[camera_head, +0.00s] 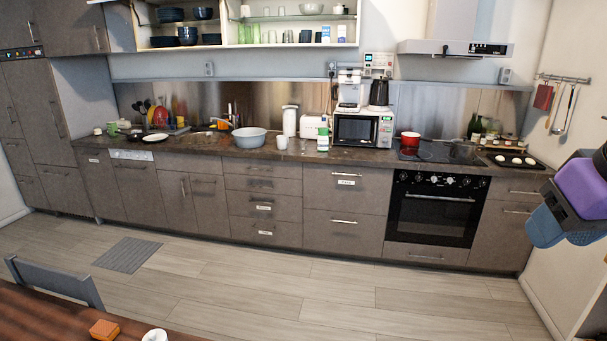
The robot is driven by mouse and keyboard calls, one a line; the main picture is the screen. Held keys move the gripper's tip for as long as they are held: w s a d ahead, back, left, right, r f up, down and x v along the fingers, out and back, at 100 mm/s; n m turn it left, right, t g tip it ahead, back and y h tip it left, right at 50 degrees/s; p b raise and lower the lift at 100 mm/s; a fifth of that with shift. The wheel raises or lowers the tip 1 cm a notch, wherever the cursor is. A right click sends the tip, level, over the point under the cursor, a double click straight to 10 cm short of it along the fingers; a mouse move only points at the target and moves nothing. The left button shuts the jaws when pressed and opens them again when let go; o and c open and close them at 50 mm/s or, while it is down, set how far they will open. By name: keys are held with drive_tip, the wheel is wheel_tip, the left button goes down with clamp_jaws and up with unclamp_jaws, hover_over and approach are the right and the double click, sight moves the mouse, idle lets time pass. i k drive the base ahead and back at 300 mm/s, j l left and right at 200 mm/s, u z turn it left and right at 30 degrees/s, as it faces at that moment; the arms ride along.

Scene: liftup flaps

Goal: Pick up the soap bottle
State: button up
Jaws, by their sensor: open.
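A white bottle with a green cap and a green-blue label (323,136) stands upright on the dark counter (275,153), left of the microwave. It looks like the soap bottle, but its label is too small to read. My gripper (566,215), with purple and blue parts, is at the right edge of the head view, partly cut off. It is open, and nothing shows between its fingers. It is much nearer to the camera than the counter and far to the right of the bottle.
A grey-blue bowl (249,138) and a white canister (290,121) stand left of the bottle. A microwave (355,130) and a red pot (410,138) are to its right. A wooden table (50,318) and chair (55,281) occupy the lower left. The middle floor is clear.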

sight(322, 139)
drive_tip(key=i, duration=3.5)
drive_tip(key=i+z, duration=0.2)
drive_tip(key=i, duration=0.25)
drive_tip(key=i+j+z, duration=0.15)
drive_tip(key=i, duration=0.3)
